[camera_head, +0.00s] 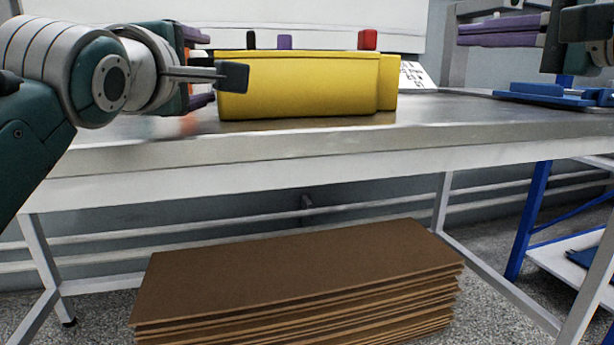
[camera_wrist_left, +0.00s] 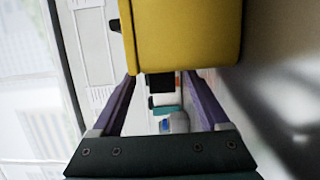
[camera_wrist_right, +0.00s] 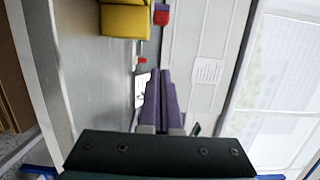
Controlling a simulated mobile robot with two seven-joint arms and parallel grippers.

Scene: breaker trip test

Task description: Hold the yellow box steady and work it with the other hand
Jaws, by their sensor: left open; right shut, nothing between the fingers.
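The yellow box (camera_head: 300,88) stands on the metal table, with a black piece (camera_head: 251,40), a purple piece (camera_head: 284,42) and a red piece (camera_head: 368,39) along its top. My left gripper (camera_head: 207,68) is open at the box's left end; its arm partly covers it. In the left wrist view the box (camera_wrist_left: 185,30) lies at the fingertips (camera_wrist_left: 160,76); I cannot tell whether they touch it. My right gripper (camera_head: 461,34) is shut and empty, above the table and apart from the box to its right. In the right wrist view the box (camera_wrist_right: 125,22) and its red piece (camera_wrist_right: 161,15) lie beyond the fingertips.
A white printed card (camera_head: 415,76) stands behind the box's right end. Blue parts (camera_head: 545,92) lie on the table at right. The tabletop (camera_head: 455,110) between is clear. A stack of brown sheets (camera_head: 300,270) lies under the table. A blue-framed shelf (camera_head: 528,220) stands right.

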